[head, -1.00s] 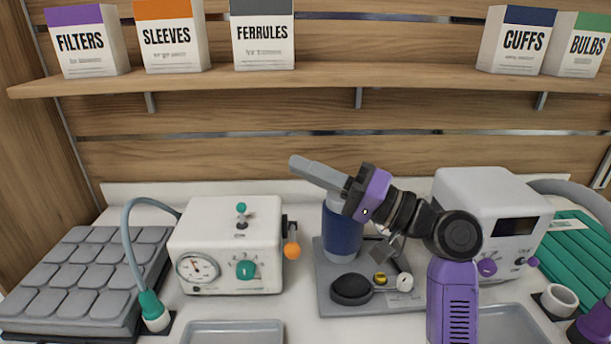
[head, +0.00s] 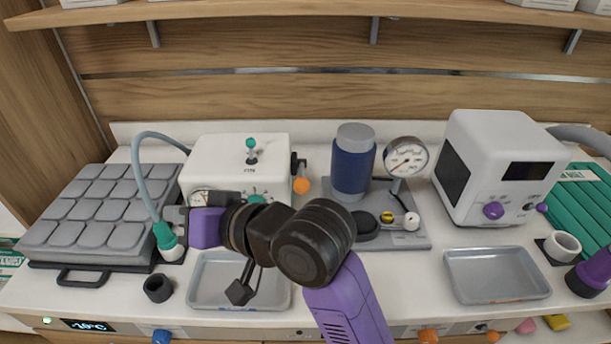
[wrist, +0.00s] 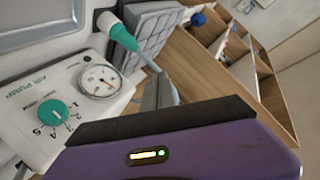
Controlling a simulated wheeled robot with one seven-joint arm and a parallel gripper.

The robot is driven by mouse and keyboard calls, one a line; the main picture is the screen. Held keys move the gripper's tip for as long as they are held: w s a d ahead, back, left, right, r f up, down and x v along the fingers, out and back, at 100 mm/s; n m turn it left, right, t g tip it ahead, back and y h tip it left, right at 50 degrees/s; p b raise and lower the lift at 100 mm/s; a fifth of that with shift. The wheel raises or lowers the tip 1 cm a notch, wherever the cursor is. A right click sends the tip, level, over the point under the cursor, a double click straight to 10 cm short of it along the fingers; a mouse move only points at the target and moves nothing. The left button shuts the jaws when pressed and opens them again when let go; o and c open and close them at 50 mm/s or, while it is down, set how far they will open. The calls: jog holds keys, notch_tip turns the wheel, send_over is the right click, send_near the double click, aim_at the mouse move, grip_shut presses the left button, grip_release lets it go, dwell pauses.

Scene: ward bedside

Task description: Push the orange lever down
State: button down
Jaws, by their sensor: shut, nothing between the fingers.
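The orange lever (head: 301,186) is a round orange knob on a black arm at the right side of the white air pump box (head: 262,150). My gripper (head: 172,216) is shut and empty, pointing left in front of the pump, beside the teal hose end (head: 166,236). It is well left of the lever, and my wrist crosses in front of the pump's lower face. The wrist view shows my shut grey fingers (wrist: 164,90), the teal hose end (wrist: 123,37) and the pump's gauge and dial (wrist: 53,112). The lever is not visible there.
A grey padded block (head: 100,212) lies at the left. A metal tray (head: 270,296) sits below my wrist. Right of the lever are a blue bottle (head: 353,165) and a gauge (head: 406,158) on a grey base. A white monitor box (head: 495,165) stands further right.

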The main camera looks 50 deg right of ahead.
jog(key=s+d+r+m+g+h, duration=0.3)
jog(key=s+d+m+h, duration=0.6)
jog(key=s+d+h, duration=0.3)
jog(key=d+r+h, duration=0.1)
jog(key=d+h, duration=0.2)
jog(key=h, duration=0.1)
jog(key=shift+s+d+r+m+g+h, duration=0.15)
jog(key=shift+s+d+m+g+h, duration=0.15)
jog(key=shift+d, duration=0.1)
jog(key=shift+w, duration=0.1)
jog(key=p, duration=0.2)
send_over(305, 184)
jog(key=d, duration=0.2)
jog(key=f, duration=0.2)
jog(key=shift+a+f, duration=0.35)
jog(key=shift+f, duration=0.3)
jog(key=shift+a+f, duration=0.35)
jog(key=shift+f, duration=0.25)
jog(key=shift+a+f, duration=0.25)
jog(key=shift+f, duration=0.15)
